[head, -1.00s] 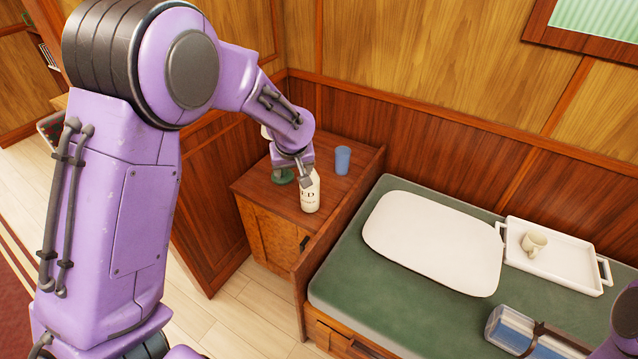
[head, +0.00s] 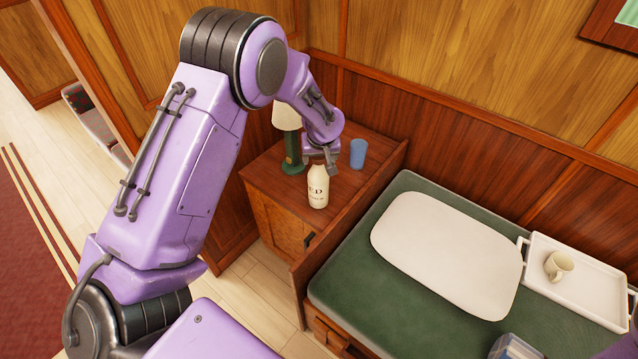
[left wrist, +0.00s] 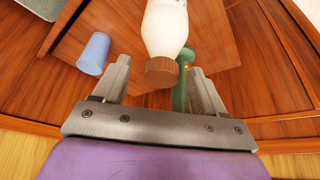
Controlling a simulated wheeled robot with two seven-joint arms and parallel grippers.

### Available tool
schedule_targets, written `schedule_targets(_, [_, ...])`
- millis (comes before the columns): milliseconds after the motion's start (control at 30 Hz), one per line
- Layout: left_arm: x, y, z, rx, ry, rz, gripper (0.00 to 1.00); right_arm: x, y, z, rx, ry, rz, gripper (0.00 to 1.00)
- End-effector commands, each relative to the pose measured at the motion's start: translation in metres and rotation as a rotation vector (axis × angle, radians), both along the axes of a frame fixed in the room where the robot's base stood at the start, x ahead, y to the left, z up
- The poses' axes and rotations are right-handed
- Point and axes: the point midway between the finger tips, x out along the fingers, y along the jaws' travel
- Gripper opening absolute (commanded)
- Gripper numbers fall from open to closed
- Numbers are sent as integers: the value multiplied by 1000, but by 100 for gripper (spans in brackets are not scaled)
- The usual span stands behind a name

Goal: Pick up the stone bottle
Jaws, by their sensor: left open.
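The stone bottle (head: 318,188), cream with dark lettering, stands upright on the front part of the wooden cabinet top (head: 364,186). In the left wrist view the bottle (left wrist: 165,28) shows its pale body and brown cap (left wrist: 162,72). My left gripper (head: 324,158) is open and empty, close to the bottle's top in the head view. In the left wrist view the cap appears between the two fingers (left wrist: 160,72), with a gap on each side. The gripper hides the cap in the head view. My right gripper is not in view.
A blue cup (head: 358,153) stands right of the bottle. A green lamp (head: 292,150) with a cream shade stands behind it on the left. On the green bed (head: 350,270) lie a white pillow (head: 447,250) and a white tray (head: 590,300) with a mug (head: 558,265).

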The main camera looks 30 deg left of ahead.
Motion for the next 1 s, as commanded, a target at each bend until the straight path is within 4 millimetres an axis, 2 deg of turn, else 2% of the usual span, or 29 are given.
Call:
schedule_targets(33, [3,3,-6,-1,3,3,71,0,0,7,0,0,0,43])
schedule_targets(200, [7,8,-24,-1,1,2,71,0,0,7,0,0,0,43])
schedule_targets(367, [7,9,-24,0,0,3,71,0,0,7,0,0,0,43])
schedule_targets(400, [7,9,-24,0,0,3,68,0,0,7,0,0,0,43])
schedule_targets(567, [7,9,-24,0,0,4,16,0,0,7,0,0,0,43])
schedule_targets(600, [7,9,-24,0,-1,4,3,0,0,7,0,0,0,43])
schedule_targets(633, [7,9,-24,0,-1,4,0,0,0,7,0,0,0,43])
schedule_targets(1000, [7,9,-24,0,-1,4,0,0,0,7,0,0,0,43])
